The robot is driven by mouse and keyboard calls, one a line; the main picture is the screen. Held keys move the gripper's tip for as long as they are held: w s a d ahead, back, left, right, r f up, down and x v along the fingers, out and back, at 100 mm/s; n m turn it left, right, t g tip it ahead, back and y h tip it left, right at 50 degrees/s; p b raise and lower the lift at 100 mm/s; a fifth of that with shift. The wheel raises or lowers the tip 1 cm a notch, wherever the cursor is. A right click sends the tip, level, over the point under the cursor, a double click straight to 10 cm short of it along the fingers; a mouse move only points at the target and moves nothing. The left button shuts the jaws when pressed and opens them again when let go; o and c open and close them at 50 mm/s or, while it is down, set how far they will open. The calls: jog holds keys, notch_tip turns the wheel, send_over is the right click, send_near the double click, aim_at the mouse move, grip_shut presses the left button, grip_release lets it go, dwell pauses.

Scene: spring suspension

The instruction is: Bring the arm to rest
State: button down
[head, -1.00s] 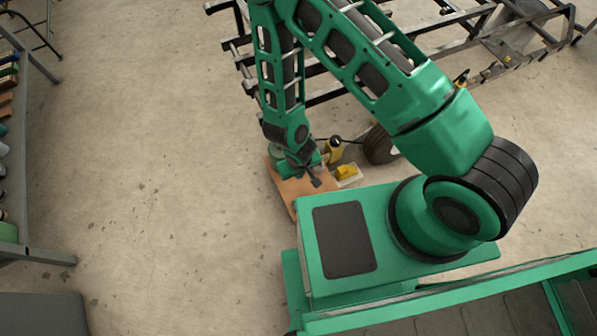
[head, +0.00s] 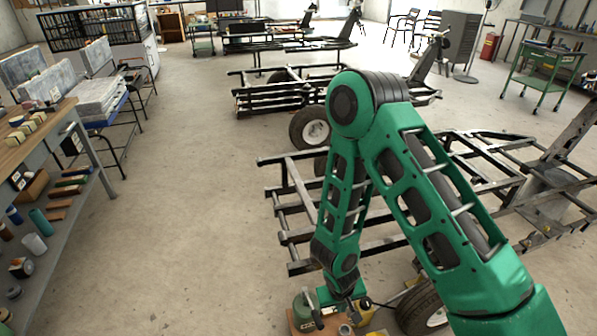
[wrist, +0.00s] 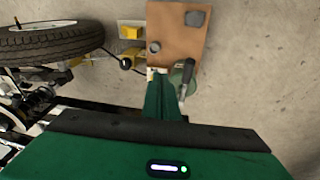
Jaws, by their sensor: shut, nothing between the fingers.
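My green arm (head: 424,196) is bent, with its elbow high and its forearm hanging down in the head view. My gripper (wrist: 161,80) is shut and empty in the wrist view, pointing towards a brown board (wrist: 176,33) low on the floor side. In the head view the arm's end is low, above or beside that board, and the fingertips are hard to make out there. A green round object (wrist: 178,76) with a dark lever is beside the gripper in the wrist view; I cannot tell whether they touch.
On the board are a grey cylinder (wrist: 153,47) and a dark block (wrist: 195,18). A yellow part (wrist: 131,32) is beside it. A wheel (wrist: 48,40) and black chassis frames (head: 290,212) are close by. A workbench (head: 52,135) lines the left. Bare floor (head: 180,220) lies between.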

jog(key=w+d+r+m+g+h, duration=0.1)
jog(key=d+r+m, duration=0.1)
jog(key=d+r, duration=0.95)
jog(key=w+d+r+m, duration=0.1)
jog(key=d+r+m, duration=0.1)
jog(key=d+r, duration=0.9)
jog(key=s+d+r+m+y, duration=0.1)
jog(key=s+d+r+m, duration=0.1)
jog(key=s+r, duration=0.8)
jog(key=s+d+r+m+g+y, duration=0.1)
jog(key=s+d+r+m, duration=0.1)
jog(key=s+r, duration=0.7)
jog(key=shift+s+d+r+y, duration=0.35)
jog(key=shift+s+d, duration=0.25)
jog(key=shift+s, duration=0.3)
jog(key=shift+w+f, duration=0.25)
jog(key=shift+w, duration=0.35)
